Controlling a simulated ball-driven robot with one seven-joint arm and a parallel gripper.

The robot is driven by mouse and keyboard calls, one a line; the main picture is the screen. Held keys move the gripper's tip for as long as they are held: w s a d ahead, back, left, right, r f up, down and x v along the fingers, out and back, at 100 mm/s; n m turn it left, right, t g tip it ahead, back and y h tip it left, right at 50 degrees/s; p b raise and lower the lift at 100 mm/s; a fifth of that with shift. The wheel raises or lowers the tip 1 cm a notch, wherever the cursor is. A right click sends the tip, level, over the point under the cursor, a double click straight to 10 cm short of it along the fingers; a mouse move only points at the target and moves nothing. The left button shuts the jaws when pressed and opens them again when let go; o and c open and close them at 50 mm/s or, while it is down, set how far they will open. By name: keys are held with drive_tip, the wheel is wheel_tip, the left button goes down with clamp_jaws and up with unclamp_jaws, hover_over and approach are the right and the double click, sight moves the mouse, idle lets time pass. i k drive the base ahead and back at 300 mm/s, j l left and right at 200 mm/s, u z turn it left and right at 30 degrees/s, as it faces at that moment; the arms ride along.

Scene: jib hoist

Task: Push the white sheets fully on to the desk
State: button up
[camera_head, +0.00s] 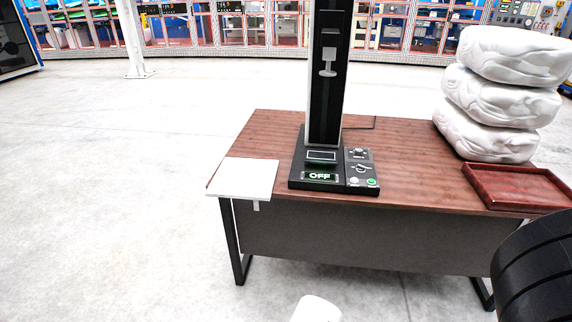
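The white sheets (245,177) lie as a flat stack at the front left corner of the brown wooden desk (400,155). Their near edge reaches the desk's front edge and seems to stick out slightly past it. A small pale strip (256,206) shows just below that edge. I cannot tell how far the sheets overhang. My gripper is not clearly visible. A white rounded part at the bottom middle and a black ribbed part at the bottom right seem to be mine, both apart from the sheets.
A black test stand (325,165) with a panel reading OFF stands right of the sheets. A dark red tray (515,187) and a stack of white wrapped bundles (500,95) occupy the desk's right side. The floor (120,220) left of the desk is clear.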

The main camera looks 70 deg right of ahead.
sight(238, 178)
drive_tip(key=z, duration=1.1)
